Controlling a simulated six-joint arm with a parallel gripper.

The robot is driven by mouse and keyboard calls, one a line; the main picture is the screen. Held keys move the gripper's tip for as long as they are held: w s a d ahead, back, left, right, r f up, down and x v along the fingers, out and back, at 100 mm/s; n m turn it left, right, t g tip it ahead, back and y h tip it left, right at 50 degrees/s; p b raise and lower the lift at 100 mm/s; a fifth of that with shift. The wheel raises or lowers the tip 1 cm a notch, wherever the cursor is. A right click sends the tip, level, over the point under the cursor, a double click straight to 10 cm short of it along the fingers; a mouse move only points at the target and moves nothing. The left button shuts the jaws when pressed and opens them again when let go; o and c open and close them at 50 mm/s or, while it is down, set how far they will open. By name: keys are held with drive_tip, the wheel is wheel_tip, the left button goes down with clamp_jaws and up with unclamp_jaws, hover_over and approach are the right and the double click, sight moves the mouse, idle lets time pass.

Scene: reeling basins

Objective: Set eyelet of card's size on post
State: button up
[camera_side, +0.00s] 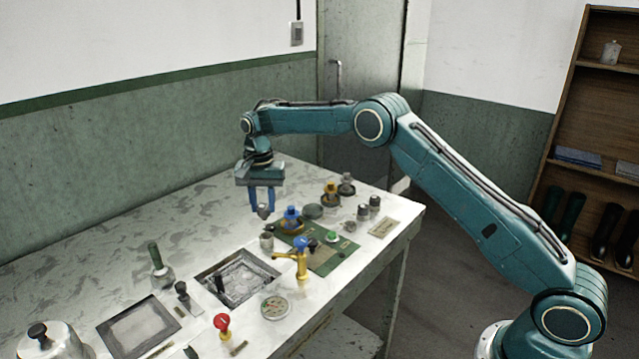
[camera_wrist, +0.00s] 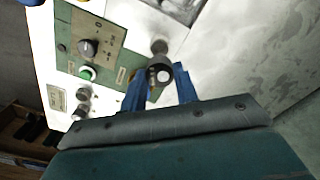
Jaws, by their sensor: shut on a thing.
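My gripper (camera_side: 262,201), with blue fingers, points down above the white table. It is shut on a small grey piece (camera_side: 263,212), which I take for an eyelet. In the wrist view, this piece is a dark ring with a pale centre (camera_wrist: 160,75) between the fingertips (camera_wrist: 162,84). A short grey fitting (camera_side: 266,241) stands on the table below the gripper, apart from the held piece; I cannot tell if it is the post. A pale labelled plate (camera_side: 383,227) lies at the right table edge; I cannot tell if it is the card.
A green panel (camera_side: 325,262) carries a green button (camera_side: 331,236). Blue-topped (camera_side: 291,215) and yellow-topped (camera_side: 330,188) fittings stand close by. A yellow tap (camera_side: 301,262) stands in front, beside a sunken basin (camera_side: 240,278). The back left of the table is clear.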

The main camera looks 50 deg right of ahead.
sight(265, 219)
drive_tip(key=shift+f, duration=1.75)
drive_tip(key=shift+f, duration=1.45)
idle(2.2)
drive_tip(key=o, duration=1.5)
drive_tip(key=shift+r, duration=0.2)
drive_tip(key=shift+r, duration=3.3)
